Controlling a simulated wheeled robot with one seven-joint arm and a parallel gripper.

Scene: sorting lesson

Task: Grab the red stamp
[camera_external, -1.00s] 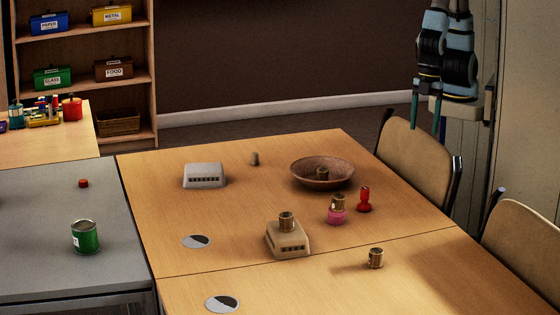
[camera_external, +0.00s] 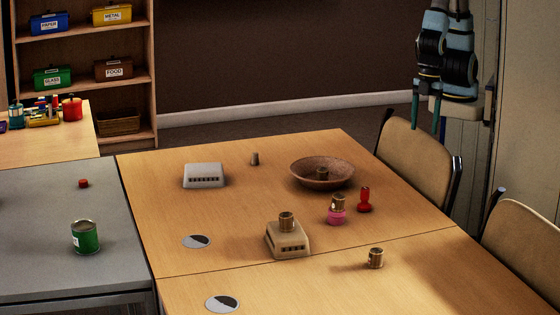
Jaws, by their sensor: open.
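The red stamp (camera_external: 364,200) stands upright on the wooden table, right of a pink object with a brass-coloured top (camera_external: 337,209). It has a narrow waist and a rounded top. My gripper (camera_external: 426,116) hangs at the upper right, fingers pointing down, above and behind the chair at the table's far right. It is open and empty, well apart from the stamp.
A brown bowl (camera_external: 322,173) with a small weight inside stands behind the stamp. A beige scale (camera_external: 288,239) bears a brass weight (camera_external: 286,222). Another brass weight (camera_external: 376,258) stands in front. A white scale (camera_external: 204,175) is farther left. Chairs (camera_external: 417,160) line the right edge.

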